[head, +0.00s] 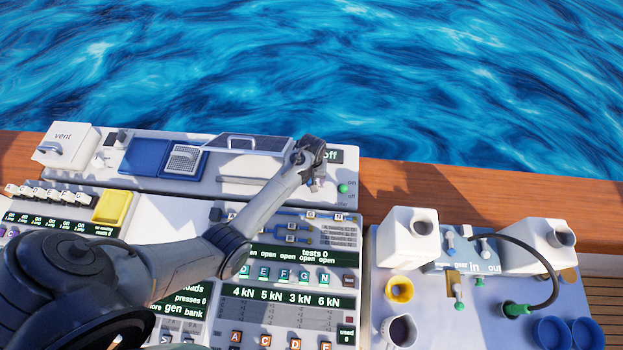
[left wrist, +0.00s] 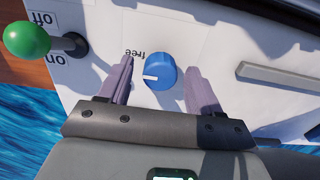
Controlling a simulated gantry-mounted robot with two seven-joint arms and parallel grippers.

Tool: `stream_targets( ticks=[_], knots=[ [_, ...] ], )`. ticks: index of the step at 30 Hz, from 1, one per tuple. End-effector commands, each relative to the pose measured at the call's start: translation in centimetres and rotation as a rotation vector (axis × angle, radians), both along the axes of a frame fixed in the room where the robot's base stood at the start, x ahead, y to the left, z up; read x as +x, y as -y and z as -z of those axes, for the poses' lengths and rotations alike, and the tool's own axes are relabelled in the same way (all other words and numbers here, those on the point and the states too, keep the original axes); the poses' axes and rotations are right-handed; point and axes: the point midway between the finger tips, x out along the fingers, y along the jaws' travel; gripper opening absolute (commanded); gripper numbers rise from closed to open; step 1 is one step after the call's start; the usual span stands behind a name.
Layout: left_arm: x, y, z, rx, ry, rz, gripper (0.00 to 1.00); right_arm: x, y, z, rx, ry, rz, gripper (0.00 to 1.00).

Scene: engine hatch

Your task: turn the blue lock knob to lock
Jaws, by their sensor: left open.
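The blue lock knob (left wrist: 162,71) is round and sits on a white panel in the left wrist view. A white pointer mark on its face points to the picture's left, just below the upside-down word "free". My left gripper (left wrist: 158,62) is open, one finger on each side of the knob. There seems to be a gap at both fingers; I cannot tell whether either touches it. In the head view the left gripper (head: 315,184) is at the right end of the back panel, and the knob is hidden there. My right gripper is not in view.
A green-tipped lever (left wrist: 27,39) marked on and off stands close to the left finger in the wrist view; its green ball (head: 343,188) shows in the head view. A raised bar (left wrist: 280,76) lies on the other side. Wooden rail and water are behind the panel.

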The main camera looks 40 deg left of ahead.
Motion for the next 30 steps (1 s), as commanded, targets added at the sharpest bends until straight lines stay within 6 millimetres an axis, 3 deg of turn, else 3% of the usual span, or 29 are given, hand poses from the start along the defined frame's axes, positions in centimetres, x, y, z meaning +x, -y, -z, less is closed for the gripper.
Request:
stream_targets(
  ticks=[11, 21, 30],
  knots=[
    [-0.02, 0.01, 0.38, 0.000, 0.000, 0.000, 0.62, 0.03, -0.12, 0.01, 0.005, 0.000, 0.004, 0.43],
    [-0.03, 0.01, 0.38, 0.000, 0.000, 0.000, 0.10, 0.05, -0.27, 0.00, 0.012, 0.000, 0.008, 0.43],
    [-0.03, 0.01, 0.25, -0.001, -0.001, -0.032, 0.08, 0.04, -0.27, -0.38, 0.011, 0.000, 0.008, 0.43]
  ],
)
